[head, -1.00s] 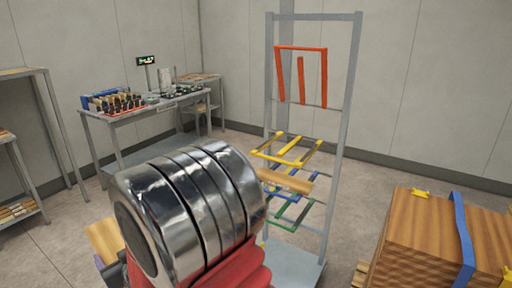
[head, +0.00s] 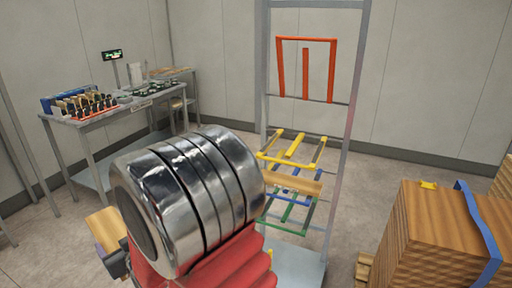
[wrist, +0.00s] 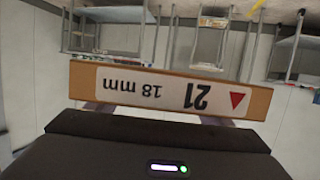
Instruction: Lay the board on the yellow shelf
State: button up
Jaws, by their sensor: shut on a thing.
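A wooden board (wrist: 82,82) with a white label reading "21" and "18 mm" crosses the wrist view. My gripper (wrist: 158,112) is shut on it. The yellow shelf (head: 292,150) is an open frame of bars, folded out on the grey rack.
Blue (head: 300,188) and green (head: 285,222) shelf bars are below the yellow shelf. A red shelf frame (head: 307,67) is upright above. A strapped wood stack (head: 440,225) stands at right. A grey workbench (head: 92,115) with parts stands at back left. Floor shows between bench and rack.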

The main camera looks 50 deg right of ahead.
aim_at(290, 149)
jog(key=z, duration=0.2)
jog(key=i, duration=0.55)
jog(key=z, duration=0.65)
jog(key=i, duration=0.5)
jog(key=z, duration=0.35)
jog(key=k, duration=0.85)
jog(key=z, duration=0.15)
jog(key=i, duration=0.7)
